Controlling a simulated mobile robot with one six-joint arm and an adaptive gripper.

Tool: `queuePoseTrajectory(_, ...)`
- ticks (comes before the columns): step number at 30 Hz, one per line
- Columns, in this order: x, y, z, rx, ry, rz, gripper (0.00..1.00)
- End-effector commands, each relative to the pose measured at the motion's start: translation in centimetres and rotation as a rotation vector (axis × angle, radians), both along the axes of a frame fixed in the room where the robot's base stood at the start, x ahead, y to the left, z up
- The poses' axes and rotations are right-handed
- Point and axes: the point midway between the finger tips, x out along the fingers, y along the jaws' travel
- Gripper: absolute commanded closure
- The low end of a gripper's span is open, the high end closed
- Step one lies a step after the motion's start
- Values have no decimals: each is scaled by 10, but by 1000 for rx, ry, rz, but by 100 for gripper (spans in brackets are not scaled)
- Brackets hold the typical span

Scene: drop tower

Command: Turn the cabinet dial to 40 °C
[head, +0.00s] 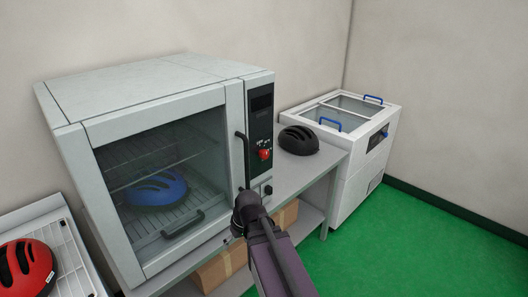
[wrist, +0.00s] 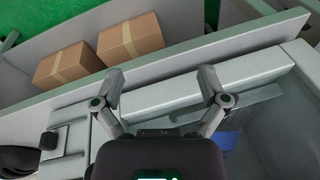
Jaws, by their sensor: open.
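The grey cabinet (head: 145,75) stands on a bench with its glass door shut. Its red dial (head: 264,154) sits on the black panel (head: 261,120) at the right of the front; the pointer and scale marks are too small to read. In the head view my arm's dark end is below the dial, in front of the cabinet's lower right, apart from the dial. My gripper (wrist: 164,76) is open and empty in the wrist view, with the cabinet's pale front edge beyond its fingers. I cannot make out the dial in the wrist view.
A blue helmet (head: 157,188) lies inside the cabinet. A black helmet (head: 299,140) lies on the bench to its right, and a red helmet (head: 26,267) on a rack at left. Cardboard boxes (wrist: 130,38) sit on the lower shelf. A white chest (head: 350,165) stands at right; the green floor is clear.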

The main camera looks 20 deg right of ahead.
Motion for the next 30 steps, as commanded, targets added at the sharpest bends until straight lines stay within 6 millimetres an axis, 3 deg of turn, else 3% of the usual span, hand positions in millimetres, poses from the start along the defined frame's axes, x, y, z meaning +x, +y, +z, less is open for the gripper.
queuePoseTrajectory(1, 10, -9, 14, 31, -37, 13, 7)
queuePoseTrajectory(8, 47, -52, 58, 156, -269, 91, 7)
queuePoseTrajectory(15, 80, -113, 113, 202, -553, 128, 7)
queuePoseTrajectory(24, 100, -204, 181, 142, -881, 116, 7)
queuePoseTrajectory(30, 102, -240, 204, 91, -995, 99, 7)
